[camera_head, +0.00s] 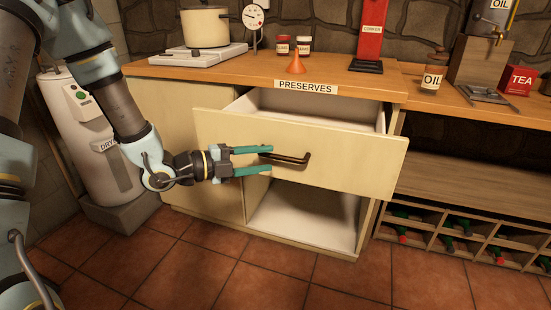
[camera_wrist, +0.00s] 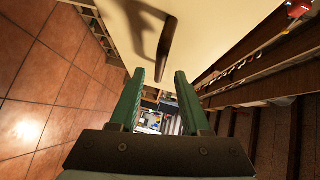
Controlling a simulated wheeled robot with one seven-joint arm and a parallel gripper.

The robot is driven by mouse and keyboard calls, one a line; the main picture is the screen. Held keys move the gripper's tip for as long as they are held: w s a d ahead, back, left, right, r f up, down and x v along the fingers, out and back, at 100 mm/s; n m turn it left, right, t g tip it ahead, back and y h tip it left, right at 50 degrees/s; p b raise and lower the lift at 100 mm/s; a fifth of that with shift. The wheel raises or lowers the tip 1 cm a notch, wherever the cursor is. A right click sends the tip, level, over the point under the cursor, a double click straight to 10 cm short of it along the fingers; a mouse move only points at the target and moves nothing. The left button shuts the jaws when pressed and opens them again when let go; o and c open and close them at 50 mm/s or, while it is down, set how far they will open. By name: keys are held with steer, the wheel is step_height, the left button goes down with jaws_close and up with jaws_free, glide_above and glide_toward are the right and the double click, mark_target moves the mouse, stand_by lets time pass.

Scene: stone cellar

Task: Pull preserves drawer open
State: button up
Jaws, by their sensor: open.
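The preserves drawer (camera_head: 330,158) is pulled out from the cream cabinet, and its white inside shows at the top. The label "PRESERVES" (camera_head: 306,87) is on the counter edge above it. A dark bar handle (camera_head: 290,158) is on the drawer front. My gripper (camera_head: 270,159) is open in front of the drawer, its two green fingers pointing right, at the handle's left end. In the wrist view the handle (camera_wrist: 166,48) lies beyond the fingertips, and nothing shows between the fingers (camera_wrist: 160,80). Whether a finger touches the handle I cannot tell.
An open white compartment (camera_head: 305,215) is below the drawer. On the counter (camera_head: 230,75) stand a pot (camera_head: 205,27), an orange funnel (camera_head: 296,65), jars and a red device (camera_head: 371,30). A bottle rack (camera_head: 460,235) is at right, a white drying cylinder (camera_head: 90,135) at left. Tiled floor in front is clear.

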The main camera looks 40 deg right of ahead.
steer(key=v, duration=0.6)
stand_by(0.3)
steer(key=w+a+f+n+t+y, duration=0.3)
steer(key=w+a+n+t+y, duration=0.6)
steer(key=w+a+n, duration=0.6)
steer(key=a+n+y, duration=0.4)
steer(key=a+n, duration=0.4)
steer(key=a, duration=0.2)
steer(key=s+a+r+n+g+y, duration=0.35)
steer(key=s+a+n, duration=0.55)
steer(key=s+n, duration=0.35)
step_height(320, 180, up, 18)
steer(key=w+p, duration=0.1)
steer(key=p, duration=1.6)
steer(key=shift+f+h+p, duration=0.15)
steer(key=shift+h+p, duration=0.15)
steer(key=shift+h, duration=0.05)
